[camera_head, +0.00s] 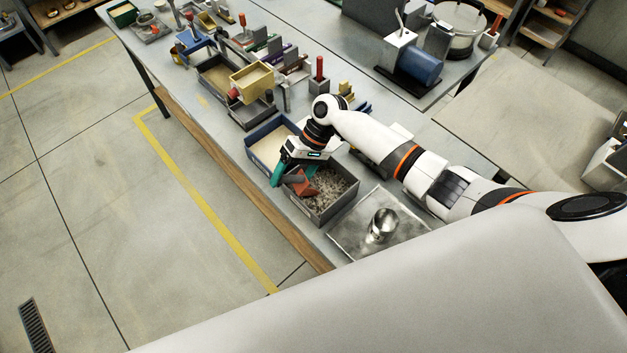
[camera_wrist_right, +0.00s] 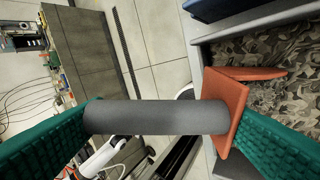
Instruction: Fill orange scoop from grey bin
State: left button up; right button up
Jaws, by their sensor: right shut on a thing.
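The grey bin (camera_head: 342,206) stands on the bench and holds grey, chip-like gravel; its contents also fill the right of the right wrist view (camera_wrist_right: 285,65). The orange scoop (camera_head: 304,187) is at the left part of the bin, over or in the gravel. In the right wrist view the scoop's orange part (camera_wrist_right: 225,98) joins a dark grey cylindrical handle (camera_wrist_right: 155,117). My right gripper (camera_head: 284,170) has teal fingers shut on this handle. Whether gravel lies inside the scoop is hidden. My left gripper is not in view.
A blue bin of pale sand (camera_head: 267,137) adjoins the grey bin. A shallow tray (camera_head: 350,235) with a shiny metal cup (camera_head: 382,224) stands on the near side. Several tools and boxes, including a yellow box (camera_head: 252,82), crowd the bench further back.

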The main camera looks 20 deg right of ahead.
aim_at(300, 177)
jog(key=shift+d, duration=1.5)
dwell(3.8)
jog(key=shift+w, duration=0.1)
jog(key=shift+r+h, duration=2)
jog(key=shift+r, duration=0.2)
jog(key=a+r+h, duration=0.3)
jog(key=r, duration=0.3)
jog(key=shift+r+m, duration=0.3)
jog(key=shift+r, duration=0.1)
